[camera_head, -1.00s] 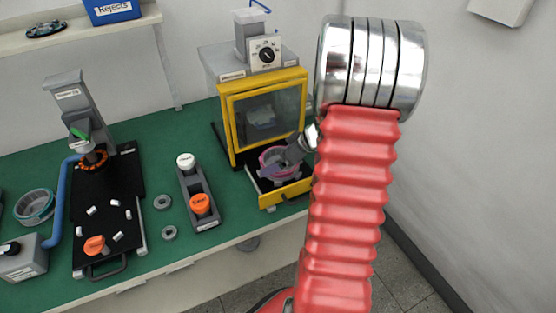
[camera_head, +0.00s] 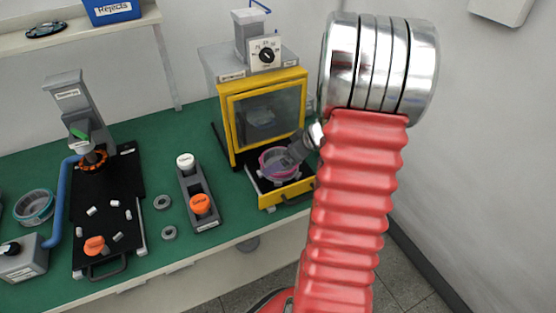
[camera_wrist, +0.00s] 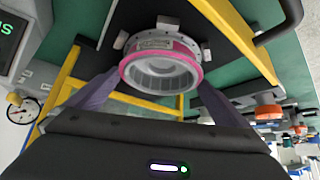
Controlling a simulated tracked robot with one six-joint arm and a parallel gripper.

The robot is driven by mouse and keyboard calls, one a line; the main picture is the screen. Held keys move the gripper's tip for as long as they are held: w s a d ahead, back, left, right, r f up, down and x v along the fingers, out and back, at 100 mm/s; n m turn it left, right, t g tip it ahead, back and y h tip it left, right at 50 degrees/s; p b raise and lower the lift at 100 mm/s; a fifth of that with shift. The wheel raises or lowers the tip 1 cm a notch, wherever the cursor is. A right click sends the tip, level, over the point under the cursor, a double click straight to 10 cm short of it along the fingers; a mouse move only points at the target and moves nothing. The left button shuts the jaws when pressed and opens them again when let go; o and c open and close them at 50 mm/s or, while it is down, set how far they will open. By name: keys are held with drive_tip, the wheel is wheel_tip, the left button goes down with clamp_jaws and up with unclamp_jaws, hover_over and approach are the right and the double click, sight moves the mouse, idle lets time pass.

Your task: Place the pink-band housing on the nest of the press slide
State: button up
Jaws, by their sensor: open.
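The pink-band housing (camera_wrist: 160,68), a grey ring with a pink band, sits on the black press slide (camera_head: 264,188) at the mouth of the yellow-framed press. It also shows in the head view (camera_head: 268,166), partly behind my gripper. Small grey blocks (camera_wrist: 168,23) of the nest stand around it in the wrist view; the housing looks level among them, but full seating cannot be told. My gripper (camera_wrist: 155,87) is open, its purple-grey fingers apart on the near side of the housing, with visible gaps beside it.
The yellow press frame (camera_head: 234,128) and its clear window (camera_head: 262,115) stand just behind the housing. A holder with white and orange caps (camera_head: 200,204) and loose rings (camera_head: 162,202) lie to the left. A black fixture (camera_head: 107,190) stands farther left.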

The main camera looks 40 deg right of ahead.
drive_tip(key=v, duration=1)
idle(0.4)
drive_tip(key=a+r+g, duration=0.1)
drive_tip(key=a+r, duration=0.2)
drive_tip(key=a, duration=0.6)
drive_tip(key=a+r+g, duration=0.1)
drive_tip(key=a+r, duration=0.2)
drive_tip(key=a, duration=0.6)
drive_tip(key=s+a+r+m, duration=0.1)
drive_tip(key=s+a, duration=0.3)
drive_tip(key=a, duration=0.4)
drive_tip(key=s+a+r+m+h, duration=0.1)
drive_tip(key=s+a+r, duration=0.3)
drive_tip(key=a, duration=0.4)
drive_tip(key=shift+s+h, duration=0.3)
drive_tip(key=shift+s, duration=0.4)
